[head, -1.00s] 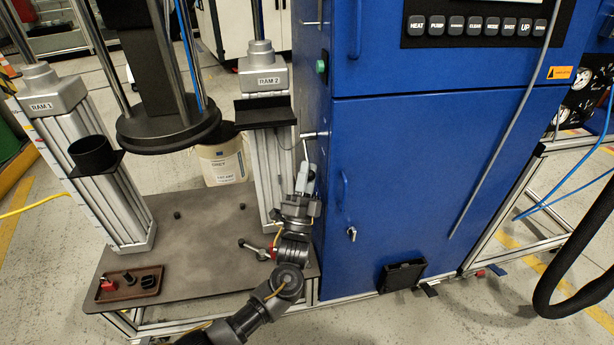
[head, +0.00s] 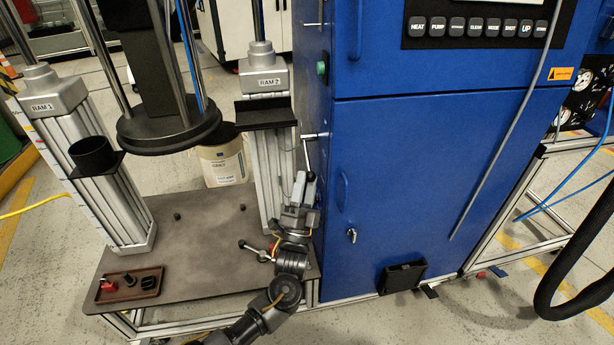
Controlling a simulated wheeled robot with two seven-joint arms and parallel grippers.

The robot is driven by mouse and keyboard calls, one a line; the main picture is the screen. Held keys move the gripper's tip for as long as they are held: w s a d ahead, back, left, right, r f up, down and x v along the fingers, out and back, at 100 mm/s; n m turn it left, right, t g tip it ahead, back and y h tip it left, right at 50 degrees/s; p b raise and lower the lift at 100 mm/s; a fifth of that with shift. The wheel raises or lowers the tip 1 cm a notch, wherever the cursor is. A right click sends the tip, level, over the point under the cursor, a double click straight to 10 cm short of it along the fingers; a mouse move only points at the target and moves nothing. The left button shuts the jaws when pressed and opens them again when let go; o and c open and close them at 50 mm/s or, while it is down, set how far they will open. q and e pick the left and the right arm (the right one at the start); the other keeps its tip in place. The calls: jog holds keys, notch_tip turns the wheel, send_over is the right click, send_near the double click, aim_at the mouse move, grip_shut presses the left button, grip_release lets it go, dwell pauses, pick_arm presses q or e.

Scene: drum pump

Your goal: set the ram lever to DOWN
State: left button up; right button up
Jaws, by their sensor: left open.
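The ram lever (head: 308,154) is a thin metal rod on the left side of the blue cabinet (head: 420,190). It hangs from a small pivot beside a short horizontal metal bar, with its lower end near my fingertips. My left gripper (head: 305,183) is just below the lever, close to the cabinet's side, with its fingers pointing up. It is open, and I see nothing held in it. I cannot tell whether a finger touches the lever's lower end. My right gripper is not in view.
The RAM 2 column (head: 268,170) stands close left of my gripper. A black-knobbed handle (head: 256,250) sits beside my wrist. The base plate (head: 190,230) carries a brown tray (head: 125,292) at its front left. A pale drum (head: 224,165) stands behind.

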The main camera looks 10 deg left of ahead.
pick_arm(q)
jog(key=d+v, duration=0.1)
jog(key=v, duration=0.7)
jog(key=shift+s+a+f, duration=0.2)
jog(key=shift+a, duration=0.3)
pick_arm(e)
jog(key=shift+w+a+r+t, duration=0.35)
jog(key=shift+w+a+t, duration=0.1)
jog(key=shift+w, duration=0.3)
